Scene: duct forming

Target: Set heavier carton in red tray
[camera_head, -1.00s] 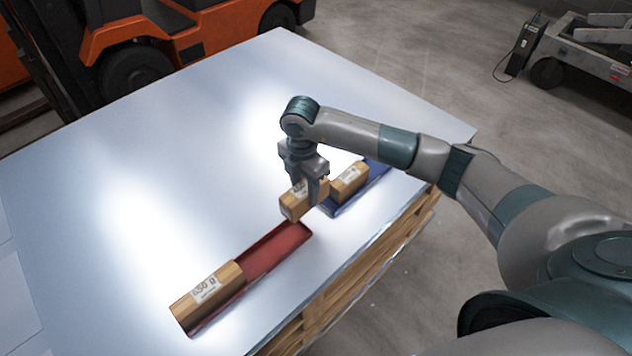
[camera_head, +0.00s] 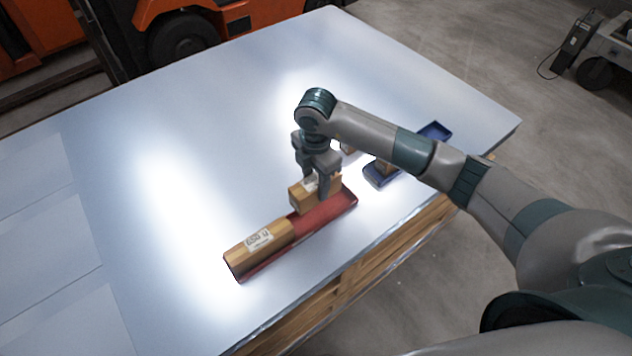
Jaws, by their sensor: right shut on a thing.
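The red tray (camera_head: 328,213) lies on the metal tabletop. A wooden carton (camera_head: 258,246) with a printed weight label sits in its near-left end; the digits are hard to read. My right gripper (camera_head: 322,188) points down and is shut on another labelled carton (camera_head: 300,197), at the far-right half of the red tray. I cannot tell whether this carton touches the tray. My left gripper is out of view.
The tabletop (camera_head: 170,190) is clear to the left and at the back. Its front-right edge runs close to the trays, above stacked wood (camera_head: 350,283). An orange forklift (camera_head: 185,35) stands behind.

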